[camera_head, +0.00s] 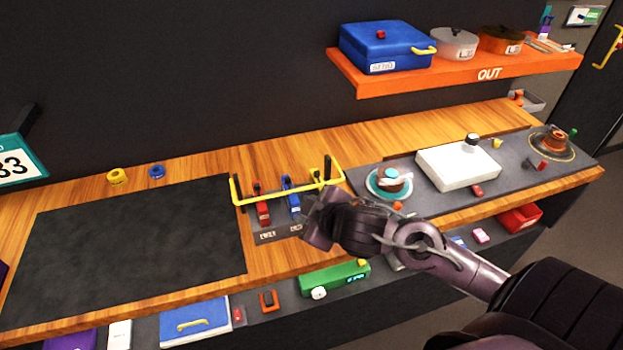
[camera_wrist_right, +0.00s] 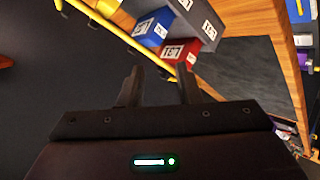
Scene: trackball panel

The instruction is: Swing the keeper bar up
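The yellow keeper bar (camera_head: 290,193) runs across the small panel, passing over the red block (camera_head: 263,212) and the blue block (camera_head: 293,203). In the right wrist view the bar (camera_wrist_right: 112,30) slants down from the upper left, and its lower end lies just beyond my fingertips. My right gripper (camera_head: 313,208) is close to the bar's right part. Its two fingers (camera_wrist_right: 158,76) are apart with nothing clearly held between them. Whether the fingers touch the bar cannot be told. My left gripper is not in view.
A black mat (camera_head: 130,250) covers the left of the wooden bench. A white box (camera_head: 457,167) and a teal dish (camera_head: 376,190) stand to the right. An orange shelf (camera_head: 450,77) with a blue case (camera_head: 385,47) is above. A lower shelf holds a green device (camera_head: 334,279).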

